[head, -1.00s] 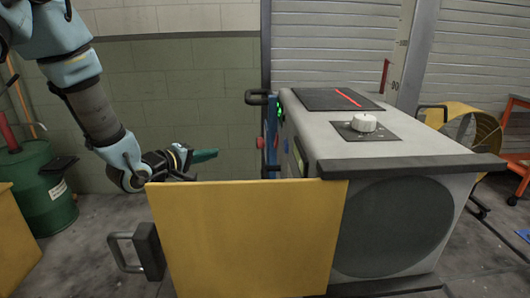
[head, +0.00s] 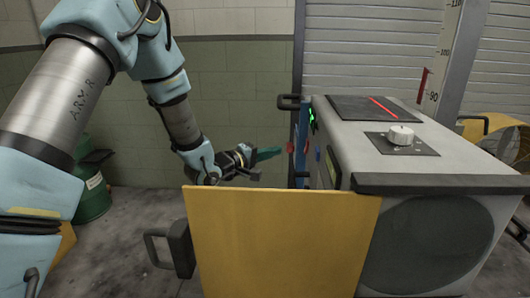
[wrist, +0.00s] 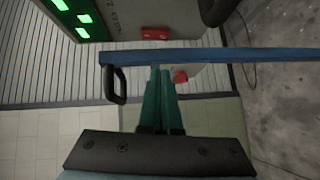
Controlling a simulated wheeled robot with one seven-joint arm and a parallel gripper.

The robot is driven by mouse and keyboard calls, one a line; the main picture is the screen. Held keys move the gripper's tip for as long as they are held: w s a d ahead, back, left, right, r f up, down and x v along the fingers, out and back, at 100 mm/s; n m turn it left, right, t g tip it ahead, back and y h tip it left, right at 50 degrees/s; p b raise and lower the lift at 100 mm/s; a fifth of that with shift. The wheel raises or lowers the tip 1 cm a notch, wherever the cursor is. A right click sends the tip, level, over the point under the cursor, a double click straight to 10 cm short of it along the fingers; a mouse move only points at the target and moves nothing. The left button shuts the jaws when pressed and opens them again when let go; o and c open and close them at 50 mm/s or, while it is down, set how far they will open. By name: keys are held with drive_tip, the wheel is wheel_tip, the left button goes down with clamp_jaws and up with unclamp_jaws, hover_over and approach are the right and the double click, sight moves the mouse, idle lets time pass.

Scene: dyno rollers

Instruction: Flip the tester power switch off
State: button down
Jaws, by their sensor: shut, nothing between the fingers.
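The tester is the grey cabinet (head: 345,118) on the right in the head view, with lit green readouts on its left face; these show in the wrist view (wrist: 75,15). A red block (wrist: 155,33) sits on that face in the wrist view, but I cannot tell its switch position. A blue panel (wrist: 225,56) stands out in front, seen edge-on, with a red knob (head: 290,147) on its near side; the knob also shows in the wrist view (wrist: 180,76). My gripper (head: 280,152) has green fingers, shut and empty. Its tips (wrist: 161,72) lie close beside the knob; contact is unclear.
A yellow panel (head: 280,240) with a dark handle (head: 170,250) stands in front of the tester. Another black handle (wrist: 116,85) sticks out from the blue panel, left of my fingers. A green drum (head: 93,195) and a yellow fan (head: 500,138) stand farther off.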

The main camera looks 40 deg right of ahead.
sight(305, 149)
drive_tip(key=s+d+p, duration=0.2)
drive_tip(key=d, duration=0.4)
drive_tip(key=shift+d+f, duration=0.4)
drive_tip(key=shift+f, duration=0.05)
drive_tip(key=shift+s, duration=0.1)
drive_tip(key=shift+s+d+f+n+h+b, duration=0.2)
drive_tip(key=shift+n+h+b, duration=0.1)
drive_tip(key=shift+b, duration=0.4)
drive_tip(key=shift+w, duration=0.1)
